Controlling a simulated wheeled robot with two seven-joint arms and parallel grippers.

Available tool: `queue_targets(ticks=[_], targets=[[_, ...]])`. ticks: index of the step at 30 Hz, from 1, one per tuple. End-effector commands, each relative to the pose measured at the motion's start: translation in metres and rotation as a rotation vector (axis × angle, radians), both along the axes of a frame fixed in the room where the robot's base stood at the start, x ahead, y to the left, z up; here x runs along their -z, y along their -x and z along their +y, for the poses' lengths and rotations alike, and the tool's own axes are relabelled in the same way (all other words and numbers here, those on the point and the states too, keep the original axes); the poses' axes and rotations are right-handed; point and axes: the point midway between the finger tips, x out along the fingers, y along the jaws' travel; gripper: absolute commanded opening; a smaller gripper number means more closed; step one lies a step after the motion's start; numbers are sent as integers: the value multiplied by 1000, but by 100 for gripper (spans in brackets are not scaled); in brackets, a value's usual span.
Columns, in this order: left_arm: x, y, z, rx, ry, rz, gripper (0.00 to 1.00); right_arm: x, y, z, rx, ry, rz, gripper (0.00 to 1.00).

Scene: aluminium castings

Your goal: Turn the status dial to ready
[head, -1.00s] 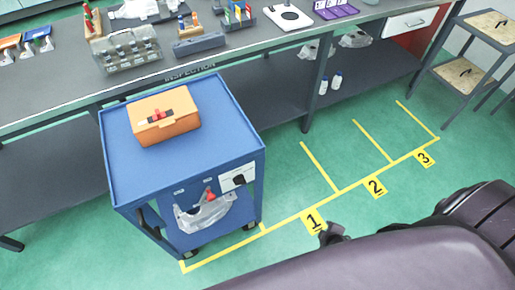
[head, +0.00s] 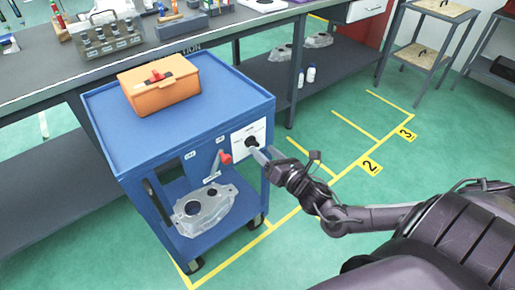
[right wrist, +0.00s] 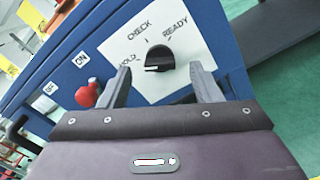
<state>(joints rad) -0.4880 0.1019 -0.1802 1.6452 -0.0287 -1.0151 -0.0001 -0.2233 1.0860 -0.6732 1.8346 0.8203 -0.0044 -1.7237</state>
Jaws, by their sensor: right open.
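The status dial (head: 251,142) is a black knob on a white plate (head: 240,150) on the side of the blue cart (head: 190,124). In the right wrist view the dial (right wrist: 160,58) shows the labels HOLD, CHECK and READY around it. A white mark at the knob's left end lies by HOLD. My right gripper (head: 266,156) is right at the plate in the head view. In the right wrist view its fingers (right wrist: 160,72) are open, one on each side of the knob, with gaps between. My left gripper is not in view.
A red-handled switch (head: 225,157) marked ON and OFF sits left of the dial; it also shows in the right wrist view (right wrist: 86,95). An orange box (head: 160,88) stands on the cart, a metal casting (head: 204,208) on its lower shelf. The grey inspection bench (head: 170,45) runs behind.

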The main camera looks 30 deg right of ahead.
Motion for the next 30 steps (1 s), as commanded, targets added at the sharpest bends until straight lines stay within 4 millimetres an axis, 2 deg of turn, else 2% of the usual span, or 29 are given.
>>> queue_targets(ticks=[3, 7, 18, 28, 30], targets=[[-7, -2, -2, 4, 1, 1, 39, 0, -20, 2, 1, -2, -3, 58], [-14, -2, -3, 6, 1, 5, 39, 0, -34, 3, 1, -2, -2, 58], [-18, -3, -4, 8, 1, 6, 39, 1, -40, 3, 1, -2, 3, 58], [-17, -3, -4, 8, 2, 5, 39, 1, -40, 3, 0, -2, 2, 16], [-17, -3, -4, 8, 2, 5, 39, 1, -40, 3, 0, -3, 2, 14]])
